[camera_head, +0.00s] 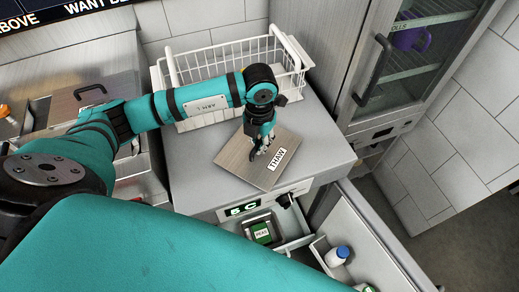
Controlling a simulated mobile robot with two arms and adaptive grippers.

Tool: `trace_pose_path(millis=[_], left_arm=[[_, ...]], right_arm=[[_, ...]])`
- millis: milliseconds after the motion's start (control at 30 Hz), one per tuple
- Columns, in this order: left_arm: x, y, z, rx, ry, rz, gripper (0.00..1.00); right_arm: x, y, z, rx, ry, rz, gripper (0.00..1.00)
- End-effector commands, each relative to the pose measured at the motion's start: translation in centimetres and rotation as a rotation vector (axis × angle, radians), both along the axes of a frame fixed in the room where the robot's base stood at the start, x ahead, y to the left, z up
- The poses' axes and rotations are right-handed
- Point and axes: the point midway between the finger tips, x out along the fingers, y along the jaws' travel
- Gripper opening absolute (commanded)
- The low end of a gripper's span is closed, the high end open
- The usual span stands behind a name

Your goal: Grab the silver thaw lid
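The silver thaw lid (236,160) is a flat square metal plate with a white "THAW" label. It lies turned at an angle on the grey counter top below the wire basket. My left gripper (261,154) points down over the middle of the lid, close to its surface, beside the label. The dark fingers are small here, and I cannot tell whether they touch the lid or how far apart they are. The lid's handle, if it has one, is hidden by the gripper. My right gripper is not in view.
A white wire basket (212,62) stands behind the lid. Below the counter, an open drawer (292,226) holds a green-labelled box (262,233), with a white and blue bottle (337,256) to its right. A tall glass-door cabinet (395,60) stands at the right. Another handled lid (88,92) is at left.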

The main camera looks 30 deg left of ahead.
Motion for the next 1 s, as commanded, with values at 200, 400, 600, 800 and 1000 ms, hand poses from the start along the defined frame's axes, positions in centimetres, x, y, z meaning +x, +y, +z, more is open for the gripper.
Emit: trace_pose_path(millis=[200,400,600,800,1000], left_arm=[[0.1,0.0,1.1,-0.001,-0.002,0.000,0.00],[0.0,0.0,2.3,0.000,-0.002,0.000,0.00],[0.0,0.0,3.5,0.000,-0.002,0.000,0.00],[0.0,0.0,4.1,0.000,-0.001,0.000,0.00],[0.0,0.0,4.0,0.000,-0.001,0.000,0.00]], right_arm=[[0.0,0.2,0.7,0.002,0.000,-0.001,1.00],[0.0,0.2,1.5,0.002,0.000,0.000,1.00],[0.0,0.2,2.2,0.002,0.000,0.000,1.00],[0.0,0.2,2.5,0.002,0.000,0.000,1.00],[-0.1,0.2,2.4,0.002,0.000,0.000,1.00]])
